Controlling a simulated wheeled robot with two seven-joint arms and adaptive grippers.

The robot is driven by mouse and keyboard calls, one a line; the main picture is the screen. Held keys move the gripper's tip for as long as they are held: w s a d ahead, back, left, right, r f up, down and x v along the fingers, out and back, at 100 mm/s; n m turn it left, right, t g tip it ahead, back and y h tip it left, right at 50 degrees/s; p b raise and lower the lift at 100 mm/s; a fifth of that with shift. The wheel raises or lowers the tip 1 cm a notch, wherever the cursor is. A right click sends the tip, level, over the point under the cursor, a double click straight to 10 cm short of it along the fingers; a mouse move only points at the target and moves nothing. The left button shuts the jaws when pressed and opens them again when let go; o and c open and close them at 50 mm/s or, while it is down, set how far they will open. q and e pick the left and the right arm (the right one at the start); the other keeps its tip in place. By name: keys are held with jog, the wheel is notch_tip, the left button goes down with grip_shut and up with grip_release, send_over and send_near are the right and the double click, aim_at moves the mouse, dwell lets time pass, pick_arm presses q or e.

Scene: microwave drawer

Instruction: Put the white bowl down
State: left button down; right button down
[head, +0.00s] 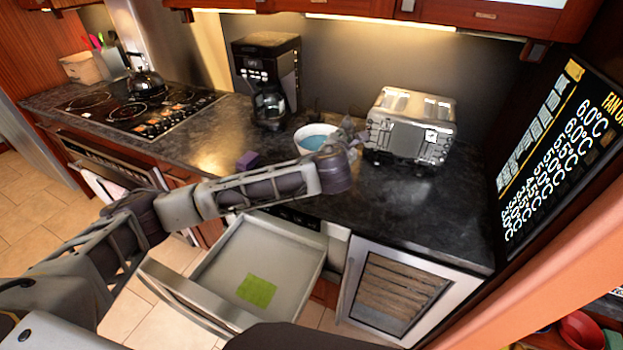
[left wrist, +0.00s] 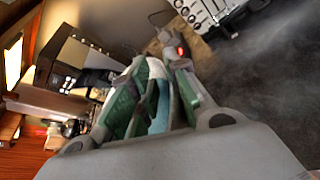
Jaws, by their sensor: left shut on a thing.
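The white bowl (head: 303,133), blue inside, is at the counter between the coffee maker and the toaster in the head view. My left gripper (head: 345,137) comes in from the left and is shut on the bowl's right side. The left wrist view shows the bowl (left wrist: 158,100) between the green-padded fingers (left wrist: 152,95), which hide much of it. The bowl looks roughly upright, but I cannot tell whether it touches the dark countertop (head: 400,205). My right gripper is not in view.
A silver toaster (head: 410,125) stands close to the right of the gripper, and a black coffee maker (head: 266,75) behind left. An open drawer (head: 225,268) with a green square (head: 257,290) juts out below my arm. The right counter is clear.

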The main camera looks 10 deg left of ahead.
pick_arm(q)
jog(key=shift+n+y, duration=0.4)
jog(key=shift+y, duration=0.1)
jog(key=x, duration=0.4)
jog(key=shift+a+r, duration=0.3)
jog(key=shift+a, duration=0.05)
jog(key=a+f, duration=0.1)
jog(key=w+a+f, duration=0.1)
jog(key=f, duration=0.1)
jog(key=w+a+f, duration=0.1)
jog(key=shift+f, duration=0.15)
jog(key=shift+f, duration=3.15)
